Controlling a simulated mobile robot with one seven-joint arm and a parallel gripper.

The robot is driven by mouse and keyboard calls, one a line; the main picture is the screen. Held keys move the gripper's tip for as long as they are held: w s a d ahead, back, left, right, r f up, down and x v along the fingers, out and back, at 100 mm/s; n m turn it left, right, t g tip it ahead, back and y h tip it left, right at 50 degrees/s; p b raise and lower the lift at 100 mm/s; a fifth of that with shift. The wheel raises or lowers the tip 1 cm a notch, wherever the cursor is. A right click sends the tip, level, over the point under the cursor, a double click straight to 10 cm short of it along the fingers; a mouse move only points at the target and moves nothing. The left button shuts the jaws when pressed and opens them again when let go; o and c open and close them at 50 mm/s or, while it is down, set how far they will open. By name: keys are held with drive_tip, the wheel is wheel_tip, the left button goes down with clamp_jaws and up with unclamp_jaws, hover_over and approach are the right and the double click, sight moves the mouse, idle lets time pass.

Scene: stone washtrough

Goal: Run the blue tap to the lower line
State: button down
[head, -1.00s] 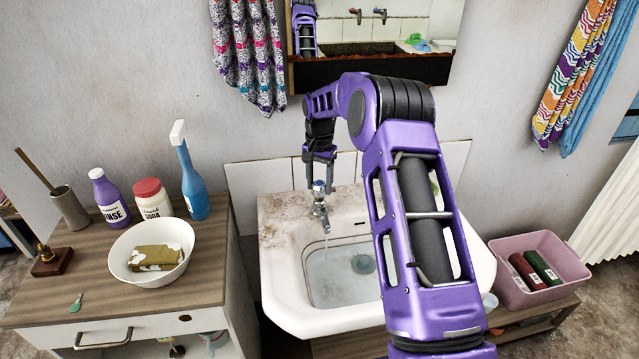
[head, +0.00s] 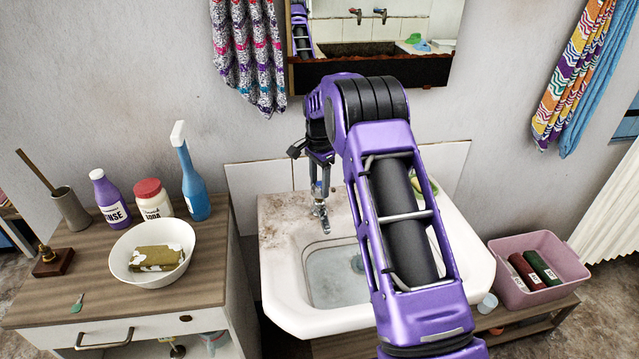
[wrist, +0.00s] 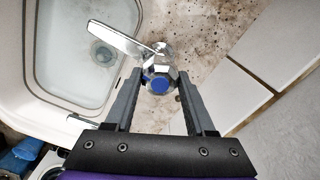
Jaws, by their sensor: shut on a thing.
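The blue tap (wrist: 158,84) has a faceted chrome knob with a blue cap. In the wrist view my gripper (wrist: 160,80) has one finger on each side of the knob and is shut on it. In the head view my gripper (head: 320,178) reaches down onto the tap from above. The chrome spout (wrist: 125,38) points out over the white basin (head: 277,285). Shallow clear water (head: 330,275) seems to lie in the bowl; its exact level against any line is hard to tell. No stream shows below the spout. My arm hides the basin's right part.
Left of the basin, a wooden cabinet (head: 120,310) carries bottles, a jar and a white bowl (head: 122,268) holding a wrapped block. A pink tub (head: 560,282) stands right. A small cup (head: 487,303) is beside the basin. A mirror (head: 345,72) hangs above.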

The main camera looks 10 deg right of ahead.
drive_tip(key=shift+m, duration=0.4)
drive_tip(key=shift+c, duration=1.2)
unclamp_jaws()
wheel_tip(320, 180, up, 17)
drive_tip(key=shift+r, duration=0.2)
